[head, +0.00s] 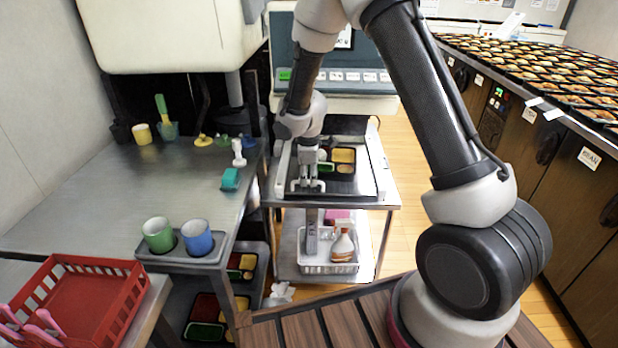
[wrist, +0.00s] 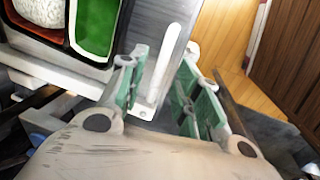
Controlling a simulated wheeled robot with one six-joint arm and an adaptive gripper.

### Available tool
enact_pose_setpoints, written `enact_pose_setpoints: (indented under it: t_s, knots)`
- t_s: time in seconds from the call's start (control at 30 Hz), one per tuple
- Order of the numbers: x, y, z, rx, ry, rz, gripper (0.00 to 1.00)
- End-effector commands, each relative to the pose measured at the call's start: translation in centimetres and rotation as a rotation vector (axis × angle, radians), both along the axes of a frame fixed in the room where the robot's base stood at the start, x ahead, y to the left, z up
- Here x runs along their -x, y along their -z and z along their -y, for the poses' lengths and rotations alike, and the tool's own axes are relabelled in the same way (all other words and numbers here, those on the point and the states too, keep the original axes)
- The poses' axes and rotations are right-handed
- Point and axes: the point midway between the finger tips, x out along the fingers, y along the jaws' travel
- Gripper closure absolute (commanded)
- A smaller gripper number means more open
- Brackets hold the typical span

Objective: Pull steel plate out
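The steel plate (head: 352,187) lies flat in the frame on top of the cart, with a bento tray (head: 343,156) on it. The wrist view shows the plate's grey edge (wrist: 180,35) with a pale upright handle (wrist: 162,68). My gripper (head: 308,184) is over the plate's near left part, and its green-padded fingers (wrist: 162,82) are apart. The handle appears between the fingers in the picture, but I cannot tell whether they touch it. Part of the bento tray, with rice and a green compartment (wrist: 97,25), shows beyond the left finger.
A steel table (head: 110,195) with a green cup (head: 158,235) and blue cup (head: 197,238) is at left. A red basket (head: 112,290) is at front left. A white basket (head: 335,266) sits on the cart's lower shelf. A counter of bento trays (head: 560,75) runs along the right.

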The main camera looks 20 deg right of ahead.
Motion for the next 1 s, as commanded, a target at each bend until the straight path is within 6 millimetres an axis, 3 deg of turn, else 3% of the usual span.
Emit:
enact_pose_setpoints:
  t_s: [0.13,0.4,0.6,1.0]
  knots:
    - [-0.17,1.11,0.07,0.000,0.001,-0.001,0.67]
    - [-0.21,1.25,0.06,-0.001,0.001,0.000,0.67]
    - [-0.21,1.23,0.06,0.000,0.001,0.000,1.00]
    - [-0.22,1.21,0.05,-0.001,0.001,0.000,1.00]
